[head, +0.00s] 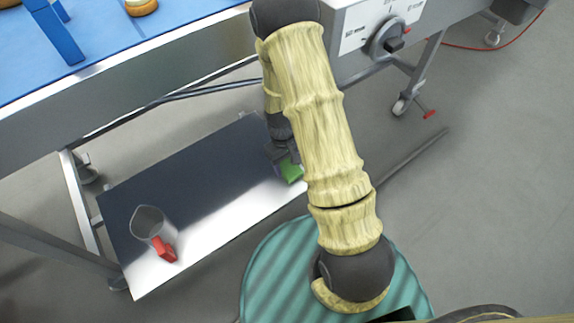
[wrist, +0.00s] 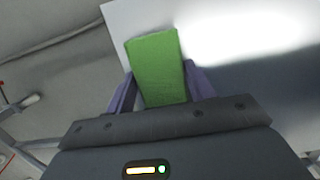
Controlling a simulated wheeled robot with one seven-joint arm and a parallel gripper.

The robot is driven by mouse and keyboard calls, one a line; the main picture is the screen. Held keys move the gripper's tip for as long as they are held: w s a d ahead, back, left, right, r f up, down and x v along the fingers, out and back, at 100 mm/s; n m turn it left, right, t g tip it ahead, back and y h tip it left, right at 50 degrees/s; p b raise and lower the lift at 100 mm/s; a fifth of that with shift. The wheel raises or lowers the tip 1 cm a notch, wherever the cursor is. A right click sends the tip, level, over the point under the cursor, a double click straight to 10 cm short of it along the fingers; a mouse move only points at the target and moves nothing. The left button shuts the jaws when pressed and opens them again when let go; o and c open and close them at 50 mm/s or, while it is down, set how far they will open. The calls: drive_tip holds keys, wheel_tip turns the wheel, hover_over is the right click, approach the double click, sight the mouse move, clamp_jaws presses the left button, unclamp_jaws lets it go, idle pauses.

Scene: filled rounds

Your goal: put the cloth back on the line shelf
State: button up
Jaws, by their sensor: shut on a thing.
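The green cloth (wrist: 157,68) sits between the two fingers of my gripper (wrist: 158,85) in the wrist view, and the gripper is shut on it. In the head view the cloth (head: 291,171) shows as a small green patch below my gripper (head: 284,158), partly hidden by my arm. The line shelf (head: 205,200) is a low metal plate under the conveyor. The cloth is over or beside the right end of the shelf; I cannot tell whether it touches the shelf.
The shelf's middle is bare. The blue conveyor belt (head: 120,35) runs above, with a grey control box (head: 375,35) at its right. Conveyor legs flank the shelf.

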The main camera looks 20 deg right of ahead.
drive_tip(key=shift+f, duration=0.35)
drive_tip(key=o, duration=1.1)
drive_tip(key=r+p, duration=0.1)
drive_tip(key=r, duration=0.3)
drive_tip(key=w+r+p, duration=0.1)
drive_tip(key=r+p, duration=0.1)
drive_tip(key=r, duration=0.2)
drive_tip(key=r+p, duration=0.2)
drive_tip(key=r, duration=0.2)
drive_tip(key=shift+w+a+r, duration=0.1)
drive_tip(key=shift+w+a, duration=0.2)
drive_tip(key=shift+w, duration=0.1)
